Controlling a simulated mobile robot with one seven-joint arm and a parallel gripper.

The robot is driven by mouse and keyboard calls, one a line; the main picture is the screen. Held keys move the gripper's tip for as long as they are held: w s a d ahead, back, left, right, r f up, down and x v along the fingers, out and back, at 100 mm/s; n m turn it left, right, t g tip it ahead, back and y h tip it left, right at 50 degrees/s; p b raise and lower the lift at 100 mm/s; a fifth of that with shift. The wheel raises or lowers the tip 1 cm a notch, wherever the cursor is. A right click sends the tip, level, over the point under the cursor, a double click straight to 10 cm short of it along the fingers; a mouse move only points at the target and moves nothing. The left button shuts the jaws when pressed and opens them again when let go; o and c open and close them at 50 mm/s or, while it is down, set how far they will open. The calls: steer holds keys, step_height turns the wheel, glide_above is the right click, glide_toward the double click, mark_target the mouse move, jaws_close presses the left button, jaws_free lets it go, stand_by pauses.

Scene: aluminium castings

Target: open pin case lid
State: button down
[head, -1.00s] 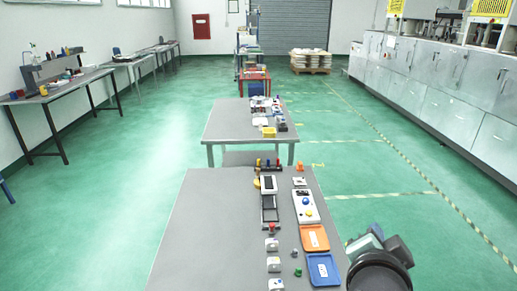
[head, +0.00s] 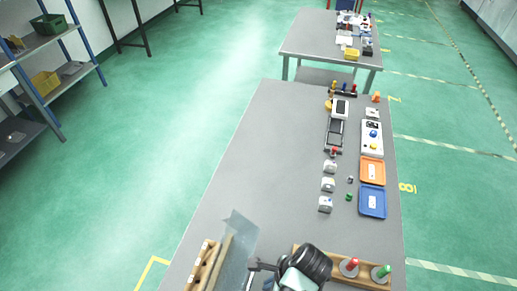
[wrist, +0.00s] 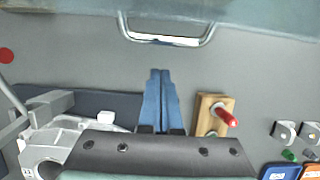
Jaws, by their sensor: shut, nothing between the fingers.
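The grey-blue translucent lid (head: 240,240) is at the lower left of the table in the head view, beside a wooden rack (head: 207,262). In the wrist view the lid (wrist: 70,22) spans the top, with a metal bar handle (wrist: 165,40) on its near edge. I cannot tell how far the lid is raised. My gripper (head: 252,266) is just right of the lid. In the wrist view its blue fingers (wrist: 160,72) are shut together and empty, below the handle in the picture. No contact with the handle shows. The case's lower part is mostly hidden or cut off.
A wooden block with red and green pegs (head: 322,262) stands right of my gripper. Blue (head: 373,202) and orange (head: 372,170) trays and several small parts line the table's right side. The table's middle left (head: 255,150) is clear.

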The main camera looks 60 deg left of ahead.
steer(key=s+a+r+p, duration=0.1)
steer(key=s+a+p, duration=0.1)
steer(key=p, duration=0.1)
steer(key=shift+s+r, duration=0.1)
stand_by(0.5)
